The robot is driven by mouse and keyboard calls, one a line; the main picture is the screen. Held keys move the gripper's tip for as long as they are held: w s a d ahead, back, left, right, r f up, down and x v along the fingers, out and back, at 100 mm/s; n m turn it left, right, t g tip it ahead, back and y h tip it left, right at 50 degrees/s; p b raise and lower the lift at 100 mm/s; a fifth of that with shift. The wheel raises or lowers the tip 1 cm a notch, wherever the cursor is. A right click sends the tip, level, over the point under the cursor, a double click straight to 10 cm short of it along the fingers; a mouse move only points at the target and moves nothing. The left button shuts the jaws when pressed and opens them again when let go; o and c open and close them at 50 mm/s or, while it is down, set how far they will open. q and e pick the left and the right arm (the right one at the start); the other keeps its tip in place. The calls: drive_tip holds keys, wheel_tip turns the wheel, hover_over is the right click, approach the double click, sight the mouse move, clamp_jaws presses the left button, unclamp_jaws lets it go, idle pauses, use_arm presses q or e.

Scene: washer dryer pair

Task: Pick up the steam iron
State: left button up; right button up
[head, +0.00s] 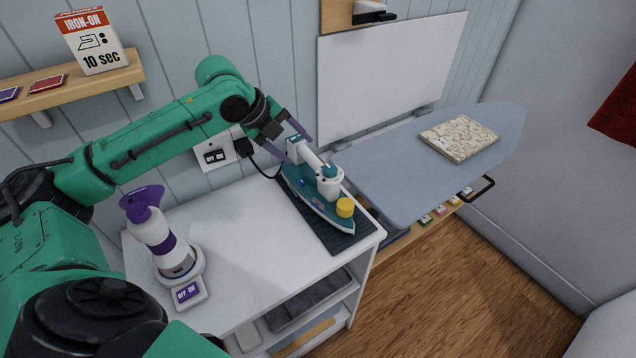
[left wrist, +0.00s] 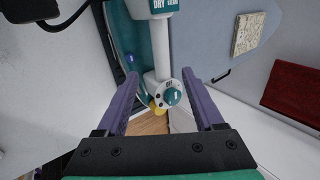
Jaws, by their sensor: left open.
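The steam iron (head: 318,195) is teal and white with a yellow cap at its front. It rests on a dark ribbed mat (head: 345,240) at the right end of the white cabinet top. My left gripper (head: 300,152) is open above the rear part of the iron's handle. In the left wrist view, the steam iron (left wrist: 162,60) shows between the two purple fingers of my left gripper (left wrist: 158,100), with its white handle running lengthwise. Whether the fingers touch the handle cannot be told. My right gripper is not in view.
A purple-and-white spray bottle (head: 155,235) stands on the left of the white cabinet top (head: 240,215). The ironing board (head: 400,180) juts out just right of the iron, with a folded patterned cloth (head: 460,137) on it. A wall outlet (head: 215,156) with a cord is behind.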

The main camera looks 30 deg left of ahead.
sight(311, 159)
use_arm(q)
drive_tip(key=p+x, duration=0.2)
drive_tip(key=x, duration=0.4)
drive_tip(key=shift+w+d+f, duration=0.1)
drive_tip(key=shift+w, duration=0.1)
drive_tip(key=shift+f, duration=0.1)
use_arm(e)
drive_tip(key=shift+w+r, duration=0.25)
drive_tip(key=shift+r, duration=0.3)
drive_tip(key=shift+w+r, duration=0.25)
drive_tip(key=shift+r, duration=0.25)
use_arm(q)
clamp_jaws()
drive_tip(key=shift+w, duration=0.1)
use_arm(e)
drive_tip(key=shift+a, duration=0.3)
